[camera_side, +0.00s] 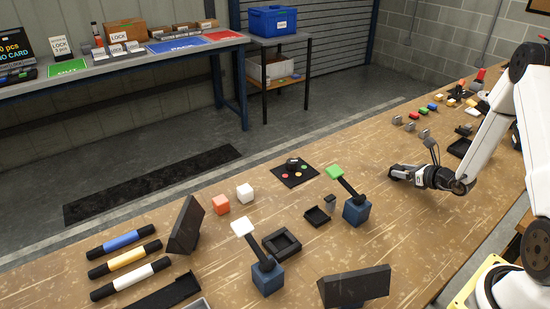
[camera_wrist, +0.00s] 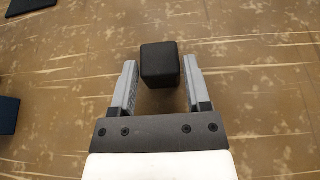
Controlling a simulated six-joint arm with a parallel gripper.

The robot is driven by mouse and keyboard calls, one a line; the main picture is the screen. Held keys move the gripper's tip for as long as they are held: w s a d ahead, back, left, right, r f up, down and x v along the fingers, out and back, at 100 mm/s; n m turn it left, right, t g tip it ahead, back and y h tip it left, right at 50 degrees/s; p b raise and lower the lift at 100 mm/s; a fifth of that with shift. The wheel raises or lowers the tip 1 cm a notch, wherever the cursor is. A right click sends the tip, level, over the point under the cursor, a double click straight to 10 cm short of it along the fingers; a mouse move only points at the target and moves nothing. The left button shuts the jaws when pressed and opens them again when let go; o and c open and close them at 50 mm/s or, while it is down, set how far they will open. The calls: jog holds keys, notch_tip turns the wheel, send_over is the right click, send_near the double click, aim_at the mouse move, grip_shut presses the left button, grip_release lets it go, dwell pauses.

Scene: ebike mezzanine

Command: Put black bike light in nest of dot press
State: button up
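A black block, likely the black bike light (camera_wrist: 160,66), lies on the wooden bench in the wrist view. My gripper (camera_wrist: 160,62) is open, with one grey finger on each side of the block and gaps between. In the side view my gripper (camera_side: 396,173) is low over the bench at right; the block cannot be made out there. Two presses with blue bases stand on the bench: one with a white-tipped lever (camera_side: 266,274), one with a green-tipped lever (camera_side: 356,211). Black square trays lie beside them, one larger (camera_side: 267,243) and one smaller (camera_side: 317,216). I cannot tell which is the dot press.
A black mat with coloured dots (camera_side: 284,180) lies behind the presses. Dark angled panels (camera_side: 355,287) stand near the front. Small coloured parts (camera_side: 423,110) lie behind my gripper. Bench surface around the block is clear.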

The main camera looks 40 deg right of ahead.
jog(key=shift+o, duration=1.1)
jog(key=shift+r, duration=0.15)
jog(key=shift+v, duration=3.8)
jog(key=shift+a+r, duration=0.1)
